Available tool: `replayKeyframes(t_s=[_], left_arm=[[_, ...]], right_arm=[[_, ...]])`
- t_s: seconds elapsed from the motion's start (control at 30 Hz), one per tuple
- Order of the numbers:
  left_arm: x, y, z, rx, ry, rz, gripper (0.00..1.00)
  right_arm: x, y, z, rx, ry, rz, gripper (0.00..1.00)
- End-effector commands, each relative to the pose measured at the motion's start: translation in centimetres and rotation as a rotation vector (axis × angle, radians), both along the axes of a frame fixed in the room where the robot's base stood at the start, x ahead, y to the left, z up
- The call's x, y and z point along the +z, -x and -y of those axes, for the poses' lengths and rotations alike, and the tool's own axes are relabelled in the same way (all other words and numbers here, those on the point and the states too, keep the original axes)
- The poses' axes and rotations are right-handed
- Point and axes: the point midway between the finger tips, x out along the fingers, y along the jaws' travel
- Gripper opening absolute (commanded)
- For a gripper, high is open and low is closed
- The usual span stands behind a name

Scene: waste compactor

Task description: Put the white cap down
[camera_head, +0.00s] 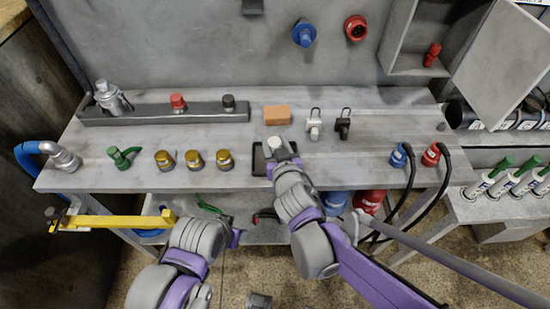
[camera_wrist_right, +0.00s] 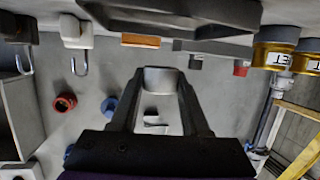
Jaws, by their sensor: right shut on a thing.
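The white cap (camera_head: 274,142) is at the tip of my right gripper (camera_head: 281,148), over the black tray (camera_head: 257,160) on the grey workbench. In the right wrist view, the pale cap (camera_wrist_right: 158,80) sits between the two fingers of my right gripper (camera_wrist_right: 160,84), which is shut on it. The dark underside of what seems to be the tray (camera_wrist_right: 175,18) shows near the fingertips. I cannot tell whether the cap touches the tray. My left arm is low in the head view, and its fingers do not show.
An orange block (camera_head: 277,115), a white padlock-like piece (camera_head: 314,124) and a black one (camera_head: 343,124) stand behind and to the right. Gold cylinders (camera_head: 195,159) and a green valve (camera_head: 122,157) stand left. Blue and red plugs (camera_head: 399,156) stand right. Bench between is clear.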

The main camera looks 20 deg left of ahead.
Motion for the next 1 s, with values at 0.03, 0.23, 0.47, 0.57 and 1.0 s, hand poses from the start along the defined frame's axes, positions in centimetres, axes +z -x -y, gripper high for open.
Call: replayKeyframes(t_s=[0.03,0.23,0.47,0.57,1.0], left_arm=[[-0.3,0.0,0.0,0.0,0.0,-0.001,0.5],[-0.7,0.1,0.0,0.0,0.0,-0.002,0.5],[-1.7,0.1,0.0,0.0,0.0,-0.005,0.5],[-1.6,0.1,0.0,0.0,0.0,-0.005,0.5],[-1.7,0.1,0.0,0.0,0.0,-0.006,0.5]], right_arm=[[-0.9,0.0,0.0,0.0,-0.001,0.0,0.0],[-2.3,0.0,0.0,-0.001,0.001,-0.001,0.0],[-5.3,0.0,0.1,-0.002,0.001,-0.001,0.0],[-5.3,0.0,0.1,-0.002,0.001,-0.001,0.0],[-5.5,0.0,0.1,-0.002,0.001,-0.001,0.76]])
